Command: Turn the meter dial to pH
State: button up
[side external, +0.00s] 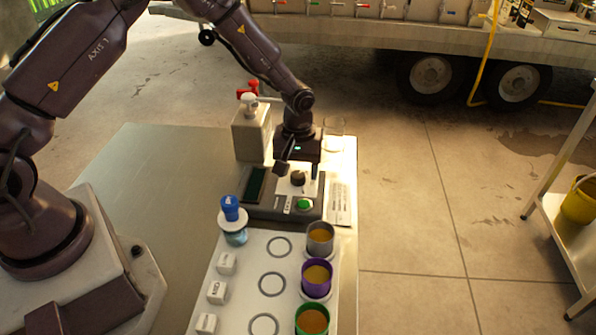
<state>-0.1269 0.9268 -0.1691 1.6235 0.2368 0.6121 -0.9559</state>
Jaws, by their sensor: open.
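The meter (272,207) is a dark grey box on the steel table, with a dark screen at its left and a green button (305,204) at its front right. Its dial (298,178) is a dark round knob on a pale panel. The dial's setting and the small labels are too small to read. My gripper (298,171) points down over the meter, with its two dark fingers apart on the left and right of the dial. Whether either finger touches the dial cannot be told from this view.
A clear beaker (334,135) is at the back right. A white tray (250,290) in front holds several cups and a blue-capped bottle (231,210). The table's left part (160,190) is clear.

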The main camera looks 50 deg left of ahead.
jog(key=shift+f, duration=0.6)
jog(key=c, duration=0.9)
